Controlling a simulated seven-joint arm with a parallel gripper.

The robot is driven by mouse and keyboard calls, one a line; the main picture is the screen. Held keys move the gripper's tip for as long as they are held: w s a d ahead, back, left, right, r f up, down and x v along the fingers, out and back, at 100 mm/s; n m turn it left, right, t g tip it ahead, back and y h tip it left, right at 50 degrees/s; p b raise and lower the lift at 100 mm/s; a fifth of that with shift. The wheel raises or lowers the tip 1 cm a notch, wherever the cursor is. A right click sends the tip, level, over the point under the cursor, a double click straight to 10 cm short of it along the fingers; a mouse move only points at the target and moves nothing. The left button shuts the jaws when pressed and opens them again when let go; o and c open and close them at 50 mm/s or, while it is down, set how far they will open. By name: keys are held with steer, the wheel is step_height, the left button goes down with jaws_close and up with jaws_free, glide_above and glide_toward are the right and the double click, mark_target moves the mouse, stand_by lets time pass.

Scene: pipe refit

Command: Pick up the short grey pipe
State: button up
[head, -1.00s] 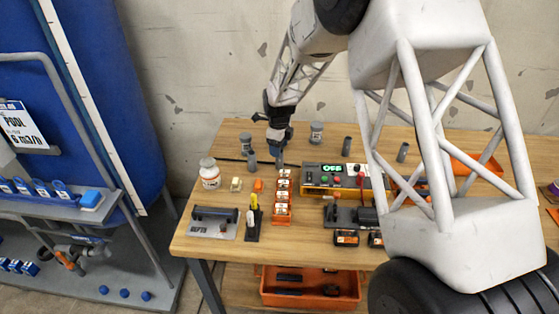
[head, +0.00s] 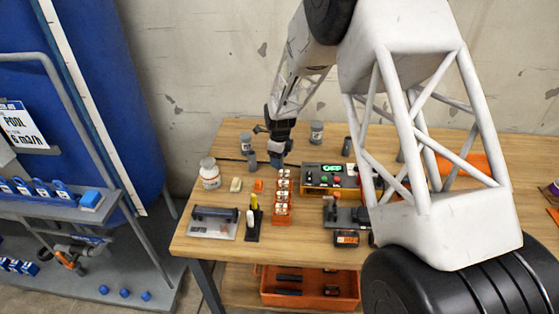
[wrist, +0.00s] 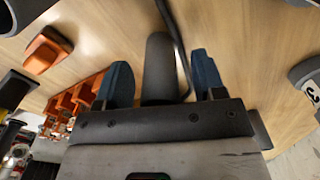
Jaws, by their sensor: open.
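In the wrist view the pipe (wrist: 158,65) is a dark grey cylinder between the two blue fingertips of my gripper (wrist: 160,78). The fingers are apart, with a visible gap on each side of the pipe. The pipe's lower end in this view is hidden by the gripper body. I cannot tell how far the fingers reach along it.
A dark cable (wrist: 175,40) runs close beside the pipe. An orange block (head: 258,185) and an orange tray (head: 282,212) are nearer the front. Another dark pipe (head: 347,146) stands right.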

stand_by(0.4)
steer(key=c, duration=1)
steer(key=shift+r, duration=5)
